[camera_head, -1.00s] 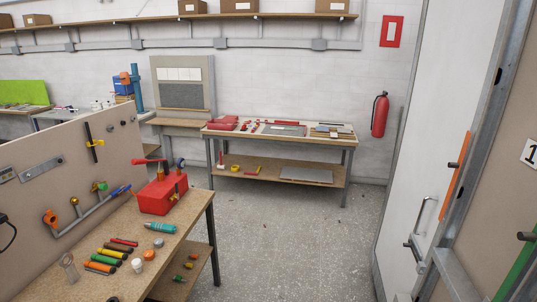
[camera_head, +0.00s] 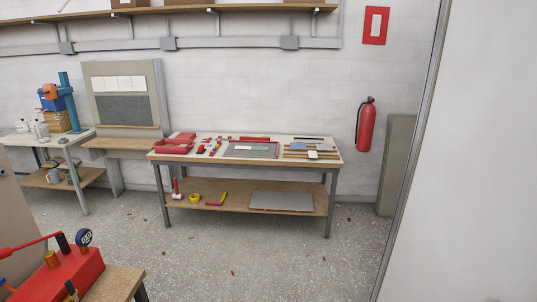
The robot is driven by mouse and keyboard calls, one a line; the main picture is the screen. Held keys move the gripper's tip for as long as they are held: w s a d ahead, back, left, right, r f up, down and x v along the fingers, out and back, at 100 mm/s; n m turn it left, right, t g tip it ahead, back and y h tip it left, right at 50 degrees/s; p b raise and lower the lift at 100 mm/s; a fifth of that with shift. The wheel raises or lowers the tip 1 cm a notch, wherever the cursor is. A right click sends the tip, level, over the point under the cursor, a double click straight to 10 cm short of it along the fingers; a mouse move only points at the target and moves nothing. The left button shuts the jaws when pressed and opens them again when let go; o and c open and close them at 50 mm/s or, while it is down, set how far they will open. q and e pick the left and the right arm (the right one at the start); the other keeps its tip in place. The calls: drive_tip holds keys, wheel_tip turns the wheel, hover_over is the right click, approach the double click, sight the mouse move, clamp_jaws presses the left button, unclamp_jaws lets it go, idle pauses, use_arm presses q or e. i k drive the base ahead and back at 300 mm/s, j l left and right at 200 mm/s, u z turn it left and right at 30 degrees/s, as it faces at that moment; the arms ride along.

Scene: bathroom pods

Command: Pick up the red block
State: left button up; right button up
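Several red things are in view, and I cannot tell which one is the red block. Red trays (camera_head: 174,145) sit at the left end of the table top (camera_head: 226,153) against the back wall. Small red pieces (camera_head: 213,147) lie beside them, too small to make out. A boxy red unit (camera_head: 72,276) with a lever and a gauge sits on the near bench at the lower left, cut off by the frame edge. Neither of my grippers is in view.
The table's lower shelf (camera_head: 232,200) holds a grey panel and small tools. A fire extinguisher (camera_head: 366,125) hangs right of the table. A white panel (camera_head: 465,170) fills the right side. Another bench (camera_head: 22,139) stands left.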

sight(200, 149)
drive_tip(key=i, duration=1.05)
drive_tip(key=i+l+u, duration=0.15)
drive_tip(key=i, duration=0.95)
drive_tip(key=i+j+u, duration=0.1)
drive_tip(key=i+u, duration=0.2)
drive_tip(key=i, duration=0.25)
drive_tip(key=i+u, duration=0.3)
drive_tip(key=i, duration=0.25)
drive_tip(key=i+l+u, duration=0.3)
drive_tip(key=i, duration=0.25)
drive_tip(key=i+l+u, duration=0.3)
drive_tip(key=i, duration=0.25)
